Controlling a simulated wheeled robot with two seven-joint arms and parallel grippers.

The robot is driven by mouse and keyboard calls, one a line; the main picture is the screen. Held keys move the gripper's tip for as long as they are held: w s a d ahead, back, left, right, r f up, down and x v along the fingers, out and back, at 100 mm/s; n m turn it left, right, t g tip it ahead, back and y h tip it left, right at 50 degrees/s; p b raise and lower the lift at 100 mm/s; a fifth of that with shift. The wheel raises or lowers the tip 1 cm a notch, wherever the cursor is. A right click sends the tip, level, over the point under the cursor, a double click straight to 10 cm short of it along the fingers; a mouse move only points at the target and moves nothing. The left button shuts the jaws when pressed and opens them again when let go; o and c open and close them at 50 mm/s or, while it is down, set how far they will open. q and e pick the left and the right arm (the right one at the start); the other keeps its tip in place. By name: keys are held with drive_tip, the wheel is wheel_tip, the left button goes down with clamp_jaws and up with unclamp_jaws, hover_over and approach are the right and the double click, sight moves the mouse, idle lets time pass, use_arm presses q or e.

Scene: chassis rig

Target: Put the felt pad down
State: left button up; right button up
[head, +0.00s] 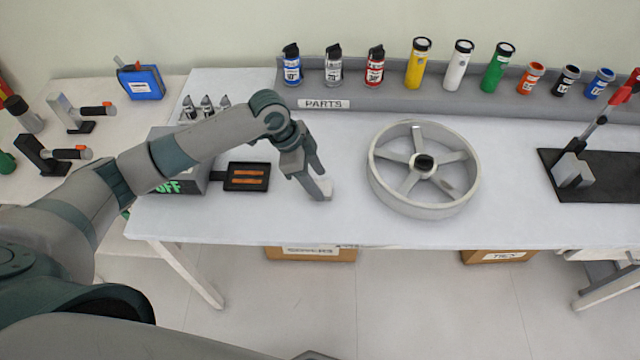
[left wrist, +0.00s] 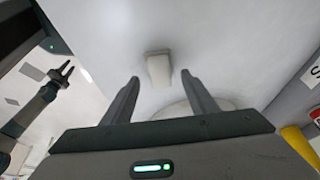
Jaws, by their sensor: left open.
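The felt pad is a small pale block (head: 326,186) on the grey-white bench, left of the spoked wheel. My left gripper (head: 318,187) is right at it, pointing down, and its fingertips partly hide it. In the left wrist view the felt pad (left wrist: 158,69) shows between and just beyond the two spread fingertips (left wrist: 160,76), with a gap on each side. My left gripper is open and grips nothing. My right gripper (left wrist: 62,71) shows small at the left of the left wrist view, its fingers apart and empty.
A spoked wheel (head: 377,185) lies close on the right. A black tray (head: 233,184) with orange strips is on the left. A parts rack (head: 390,103) with bottles and tubes runs along the back.

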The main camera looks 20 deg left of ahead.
use_arm(q)
drive_tip(key=b+v, duration=0.2)
drive_tip(key=v, duration=0.7)
drive_tip(key=shift+a, duration=0.1)
idle(0.4)
